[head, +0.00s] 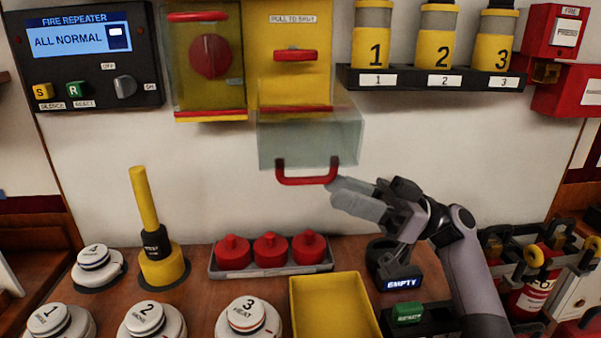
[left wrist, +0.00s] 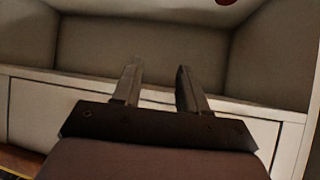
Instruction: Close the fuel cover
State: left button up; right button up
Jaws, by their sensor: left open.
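The clear fuel cover (head: 305,138) is open. It hangs down and outward below the yellow box marked "PULL TO SHUT" (head: 290,85), which has a red pull handle (head: 295,55) inside. The cover's red handle (head: 306,180) is at its lower edge. My right gripper (head: 345,197) is at the right end of that handle. I cannot tell whether it touches the handle, or whether its fingers are parted. My left gripper (left wrist: 157,75) is open and empty in the left wrist view, in front of a pale panelled surface. It does not show in the head view.
A similar box with a clear cover (head: 209,70) stands shut at left. Numbered yellow canisters (head: 435,40) stand on a shelf at right. Below are red knobs in a tray (head: 218,270), a yellow tray (head: 298,300), white detectors (head: 150,320) and a yellow post (head: 145,200).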

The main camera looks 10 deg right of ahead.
aim_at(307, 180)
jog(key=p+x, duration=0.2)
jog(key=x, duration=0.3)
jog(key=shift+s+a+r, duration=0.1)
jog(key=shift+r, duration=0.05)
jog(key=shift+a+r, duration=0.1)
jog(key=shift+a, duration=0.45)
grip_shut()
